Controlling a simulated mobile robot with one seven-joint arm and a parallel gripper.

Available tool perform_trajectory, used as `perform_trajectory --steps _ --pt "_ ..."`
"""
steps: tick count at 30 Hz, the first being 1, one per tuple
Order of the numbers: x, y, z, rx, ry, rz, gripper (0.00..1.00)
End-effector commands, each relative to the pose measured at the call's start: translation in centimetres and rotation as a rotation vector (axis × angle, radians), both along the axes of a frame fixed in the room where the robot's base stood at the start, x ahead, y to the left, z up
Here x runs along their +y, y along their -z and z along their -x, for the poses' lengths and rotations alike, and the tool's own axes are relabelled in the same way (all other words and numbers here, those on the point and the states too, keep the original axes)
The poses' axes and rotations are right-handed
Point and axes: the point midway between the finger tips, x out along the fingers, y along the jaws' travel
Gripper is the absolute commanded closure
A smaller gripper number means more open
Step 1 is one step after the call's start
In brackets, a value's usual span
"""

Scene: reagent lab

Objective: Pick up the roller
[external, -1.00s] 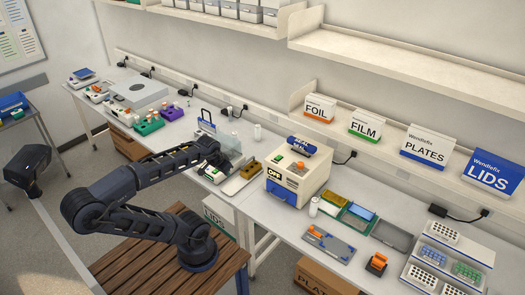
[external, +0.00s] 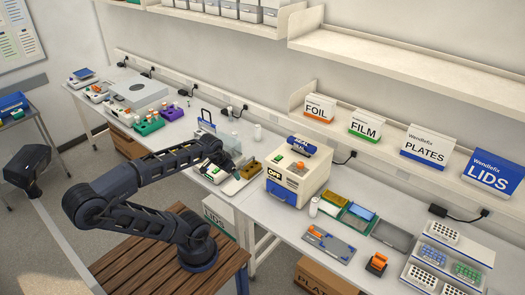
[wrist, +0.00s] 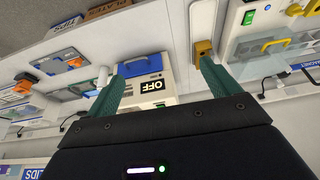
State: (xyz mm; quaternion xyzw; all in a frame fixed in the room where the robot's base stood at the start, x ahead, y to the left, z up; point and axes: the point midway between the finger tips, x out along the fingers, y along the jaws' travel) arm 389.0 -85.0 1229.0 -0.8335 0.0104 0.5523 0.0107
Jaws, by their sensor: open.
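A small black tool with an orange top (external: 376,263), which looks like the roller, stands on the bench at the front right in the external view. It shows at the left edge of the wrist view (wrist: 22,88). A second orange piece (external: 317,232) lies on a grey-blue plate nearby, so I cannot be fully sure which one is the roller. My gripper (wrist: 162,88) is open and empty, its two green fingers wide apart. In the external view it hangs over the bench, left of the sealer marked OFF (external: 290,188) and well away from the orange-topped tool.
A white bottle (external: 314,206) stands between the sealer and the plate. Green and blue trays (external: 358,217) lie behind. White racks (external: 445,265) stand at far right. A yellow block (external: 250,168) is close to my gripper. A shelf with labelled boxes (external: 428,148) runs along the wall.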

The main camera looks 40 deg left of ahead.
Motion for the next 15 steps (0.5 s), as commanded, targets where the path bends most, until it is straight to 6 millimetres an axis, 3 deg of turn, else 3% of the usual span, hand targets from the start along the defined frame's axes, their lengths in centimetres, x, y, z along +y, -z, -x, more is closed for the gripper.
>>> perform_trajectory --steps 8,15 --pt "-4.6 -1.8 -6.3 0.014 0.192 -0.042 0.12" --pt "-10.5 -2.5 -12.0 0.02 0.382 -0.073 0.12"
